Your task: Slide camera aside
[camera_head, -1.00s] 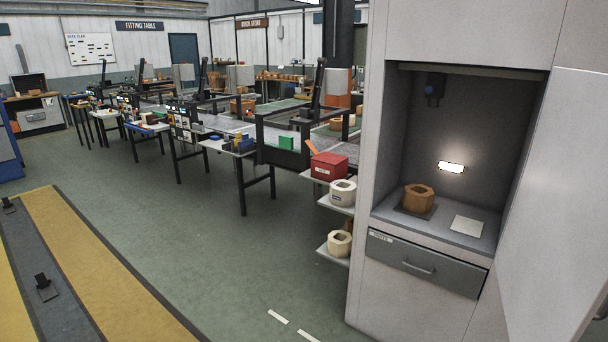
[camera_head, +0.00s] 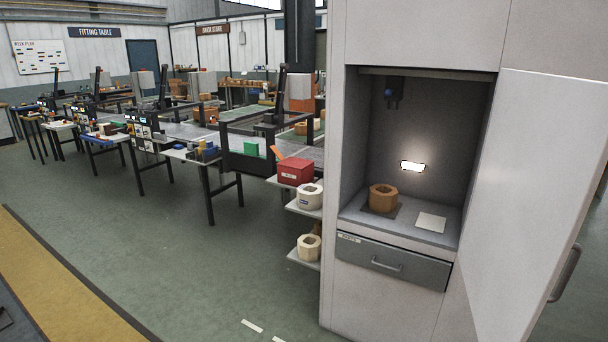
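A small dark camera-like device with a blue spot (camera_head: 392,93) hangs high on the back wall of the open cabinet niche (camera_head: 425,110). I cannot tell for certain that it is the camera. Below it an orange-brown octagonal ring-shaped brick (camera_head: 382,198) sits on a dark pad on the niche floor. A white square plate (camera_head: 431,222) lies to its right. A lit lamp (camera_head: 412,166) is on the niche's back wall. Neither of my grippers is in view.
A closed grey drawer (camera_head: 390,263) is under the niche. The cabinet door (camera_head: 530,190) stands open at right. Shelves left of the cabinet hold a red box (camera_head: 295,171) and pale ring bricks (camera_head: 309,196). Worktables line the back left. Green floor (camera_head: 150,250) is clear in front.

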